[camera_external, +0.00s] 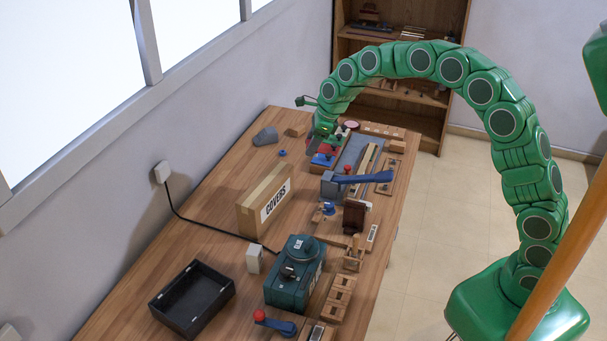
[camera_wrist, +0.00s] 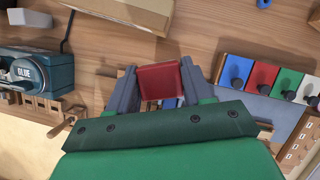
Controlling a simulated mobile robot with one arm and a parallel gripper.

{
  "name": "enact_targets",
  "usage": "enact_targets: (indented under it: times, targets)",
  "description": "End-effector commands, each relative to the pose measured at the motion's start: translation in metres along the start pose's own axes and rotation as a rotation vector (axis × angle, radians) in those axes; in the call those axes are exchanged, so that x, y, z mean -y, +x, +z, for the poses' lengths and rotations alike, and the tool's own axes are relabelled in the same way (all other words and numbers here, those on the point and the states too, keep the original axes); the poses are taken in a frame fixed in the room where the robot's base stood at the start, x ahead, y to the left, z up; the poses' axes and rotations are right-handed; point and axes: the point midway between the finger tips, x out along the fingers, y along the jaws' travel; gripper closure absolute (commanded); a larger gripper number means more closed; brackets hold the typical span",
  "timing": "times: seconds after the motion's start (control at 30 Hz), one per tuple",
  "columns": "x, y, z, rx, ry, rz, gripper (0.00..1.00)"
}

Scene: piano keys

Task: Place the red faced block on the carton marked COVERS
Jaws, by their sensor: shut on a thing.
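My gripper (camera_wrist: 158,76) is shut on a red faced block (camera_wrist: 160,81), with one grey finger on each side and the red face toward the wrist camera. In the external view my gripper (camera_external: 320,137) hangs over the far part of the bench, and the block is too small there to make out surely. The carton marked COVERS (camera_external: 251,219) is a closed brown cardboard box, upright on the bench, nearer the external camera than my gripper and apart from it. In the wrist view a brown box face, likely the carton (camera_wrist: 130,12), shows at the top edge.
A rack of coloured pieces with dark knobs (camera_wrist: 265,76) lies beside my gripper. A blue-handled lever tool (camera_external: 362,180), a teal glue pot (camera_external: 293,285) and an open black tray (camera_external: 192,292) stand on the bench (camera_external: 150,265).

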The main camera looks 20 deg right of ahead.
Motion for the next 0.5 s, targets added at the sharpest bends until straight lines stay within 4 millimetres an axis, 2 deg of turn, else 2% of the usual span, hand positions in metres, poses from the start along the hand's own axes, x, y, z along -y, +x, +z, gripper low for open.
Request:
enact_targets:
  times: [0.03,0.1,0.3,0.5]
  targets:
    - [-0.02,-0.009,0.01,0.002,-0.047,0.018,0.79]
    - [-0.044,-0.021,0.021,0.001,-0.112,0.044,0.79]
    - [-0.107,-0.046,0.04,0.001,-0.272,0.111,0.79]
    - [-0.142,-0.062,0.049,0.004,-0.365,0.146,0.79]
